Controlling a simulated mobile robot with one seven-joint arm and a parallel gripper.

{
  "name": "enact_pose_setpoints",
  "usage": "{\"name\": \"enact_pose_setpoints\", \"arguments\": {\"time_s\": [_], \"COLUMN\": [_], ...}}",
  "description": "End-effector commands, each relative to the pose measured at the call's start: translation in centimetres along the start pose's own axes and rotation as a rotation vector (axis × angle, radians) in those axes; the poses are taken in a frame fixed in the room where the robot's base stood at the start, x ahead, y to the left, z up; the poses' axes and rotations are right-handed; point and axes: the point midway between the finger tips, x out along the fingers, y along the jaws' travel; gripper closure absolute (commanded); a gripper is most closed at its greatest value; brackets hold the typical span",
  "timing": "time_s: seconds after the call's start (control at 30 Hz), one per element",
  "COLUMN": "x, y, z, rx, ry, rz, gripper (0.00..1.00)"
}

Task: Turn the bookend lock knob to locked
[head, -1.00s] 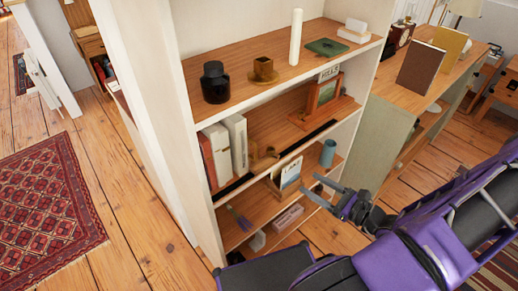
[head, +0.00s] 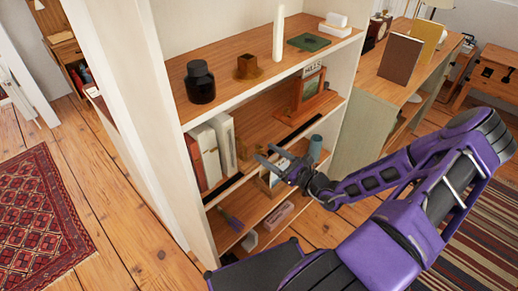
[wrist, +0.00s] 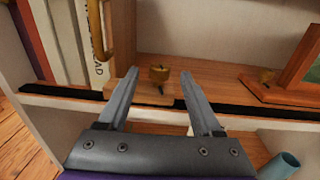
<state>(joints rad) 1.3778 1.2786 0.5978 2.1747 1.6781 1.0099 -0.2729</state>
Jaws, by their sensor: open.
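The lock knob (wrist: 159,73) is a small round brass-coloured knob with a dark pointer below it, in the wrist view. It sits on the wooden bookend (wrist: 124,86) beside the upright books on the middle shelf. The pointer's exact setting is too small to read. My gripper (head: 265,153) is open and empty, at the front of the middle shelf. In the wrist view its two fingers point toward the knob, one on each side of it in the picture, with the knob just beyond the tips. In the head view the gripper partly hides the bookend area.
White books (wrist: 93,42) stand left of the bookend. A wooden picture frame (head: 309,90) stands to the right on the same shelf (wrist: 205,80). A dark strip runs along the shelf's front edge. A blue-grey cup (wrist: 282,165) stands on the shelf below.

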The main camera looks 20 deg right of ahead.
Motion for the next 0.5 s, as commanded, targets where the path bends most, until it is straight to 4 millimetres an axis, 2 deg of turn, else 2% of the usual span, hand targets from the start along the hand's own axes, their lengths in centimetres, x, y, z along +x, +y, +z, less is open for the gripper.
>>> {"name": "enact_pose_setpoints", "arguments": {"time_s": [0.1,0.2,0.5], "x": [2.0,3.2,4.1], "y": [0.1,0.0,0.0], "z": [-0.1,-0.1,0.0], "rx": [0.001,-0.001,0.001], "ry": [-0.001,0.000,0.001], "rz": [0.001,0.001,0.000], "gripper": [0.33,0.33,0.33]}}
